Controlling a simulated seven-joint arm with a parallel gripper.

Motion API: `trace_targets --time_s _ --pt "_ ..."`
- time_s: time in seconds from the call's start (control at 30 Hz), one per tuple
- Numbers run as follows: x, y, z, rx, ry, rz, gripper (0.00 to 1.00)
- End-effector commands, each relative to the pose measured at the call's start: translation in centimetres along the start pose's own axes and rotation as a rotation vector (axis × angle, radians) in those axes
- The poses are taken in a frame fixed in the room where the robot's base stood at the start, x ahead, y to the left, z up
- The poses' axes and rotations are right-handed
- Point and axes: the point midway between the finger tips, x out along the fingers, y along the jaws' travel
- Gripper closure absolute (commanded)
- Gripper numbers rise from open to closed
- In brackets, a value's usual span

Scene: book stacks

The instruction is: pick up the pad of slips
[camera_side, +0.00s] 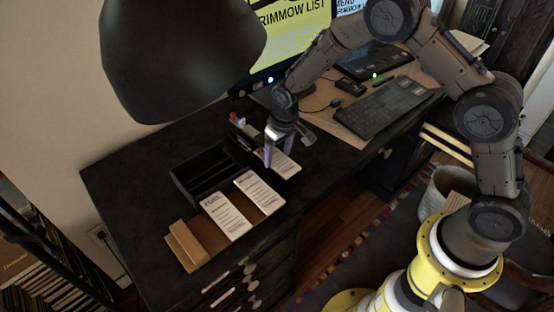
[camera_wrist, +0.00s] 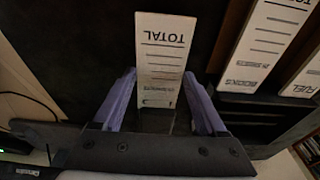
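Three white pads of slips with printed lines lie on the dark desk. The "TOTAL" pad (camera_side: 284,164) is nearest my gripper and also shows upside down in the wrist view (camera_wrist: 163,48). The "BOOKS" pad (camera_side: 259,192) is beside it, also at the right of the wrist view (camera_wrist: 264,45). The "FUEL" pad (camera_side: 226,216) is beyond that, partly seen in the wrist view (camera_wrist: 308,75). My gripper (camera_side: 278,150) is open, with purple fingers. In the wrist view my fingers (camera_wrist: 159,76) stand either side of the TOTAL pad's near end, apparently without gripping it.
A black compartment tray (camera_side: 180,186) stands behind the pads. A tan block (camera_side: 186,243) is at the left end of the row. A large dark lamp shade (camera_side: 180,60) hangs at upper left. A keyboard (camera_side: 383,108) and monitor (camera_side: 290,40) are further right and back.

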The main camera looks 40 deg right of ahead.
Motion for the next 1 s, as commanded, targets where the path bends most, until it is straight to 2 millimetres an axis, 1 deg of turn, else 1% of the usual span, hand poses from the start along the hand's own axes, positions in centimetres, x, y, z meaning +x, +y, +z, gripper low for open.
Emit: trace_targets --time_s 0.03,0.17,0.2,0.27,0.3,0.57,0.67,0.77,0.97,1.0 --pt "0.0 0.0 0.0 0.000 0.000 0.000 0.38" --pt "0.0 0.0 0.0 0.000 0.000 0.000 0.61" --pt "0.0 0.0 0.0 0.000 0.000 0.000 0.68" --pt "0.0 0.0 0.0 0.000 0.000 0.000 0.78" --pt "0.0 0.0 0.0 0.000 0.001 0.000 0.86" --pt "-0.2 0.0 -0.1 0.000 0.001 0.000 0.87" --pt "-0.8 0.0 -0.2 0.000 0.003 0.000 0.87" --pt "-1.8 0.0 -0.3 0.000 0.003 0.000 0.87" --pt "-2.1 0.0 3.1 -0.003 0.000 0.001 0.87" --pt "-2.2 0.0 3.9 -0.002 -0.001 0.001 0.87"
